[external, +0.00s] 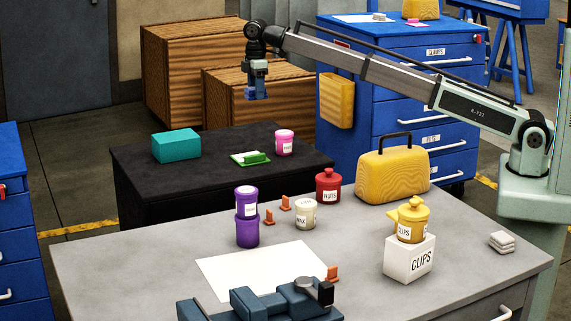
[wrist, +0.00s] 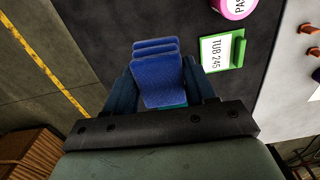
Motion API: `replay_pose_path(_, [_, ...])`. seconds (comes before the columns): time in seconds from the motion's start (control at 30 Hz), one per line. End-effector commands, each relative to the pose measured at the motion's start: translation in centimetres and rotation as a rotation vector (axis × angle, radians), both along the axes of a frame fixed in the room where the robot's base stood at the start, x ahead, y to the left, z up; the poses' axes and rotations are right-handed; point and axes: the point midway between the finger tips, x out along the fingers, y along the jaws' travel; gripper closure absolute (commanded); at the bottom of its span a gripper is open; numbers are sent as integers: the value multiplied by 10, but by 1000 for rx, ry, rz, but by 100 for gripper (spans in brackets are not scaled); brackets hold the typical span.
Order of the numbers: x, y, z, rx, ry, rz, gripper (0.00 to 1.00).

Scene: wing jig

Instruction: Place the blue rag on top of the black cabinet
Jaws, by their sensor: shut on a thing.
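My gripper (external: 257,88) is shut on the blue rag (external: 257,95) and holds it in the air above the far side of the black cabinet (external: 200,180). In the wrist view, the folded blue rag (wrist: 160,82) sits between the two fingers of my gripper (wrist: 160,92). The dark top of the black cabinet (wrist: 105,30) lies beyond and below it. A patch of teal shows just under the rag's near edge; I cannot tell for sure what it is.
On the cabinet stand a teal box (external: 176,146), a green card holder (external: 250,158) and a pink jar (external: 285,143). The cabinet's front left top is clear. Wooden crates (external: 185,70) stand behind. A grey table (external: 120,260) with jars is in front.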

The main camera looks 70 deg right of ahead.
Motion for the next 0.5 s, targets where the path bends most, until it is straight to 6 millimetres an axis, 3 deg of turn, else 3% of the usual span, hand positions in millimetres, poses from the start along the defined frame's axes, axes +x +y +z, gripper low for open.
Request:
replay_pose_path(0.03, [9, -13, 0, 0, 0, 25, 75])
replay_pose_path(0.23, [25, -48, -2, 0, 0, 120, 75])
replay_pose_path(0.5, [22, -47, -39, 0, 1, 126, 75])
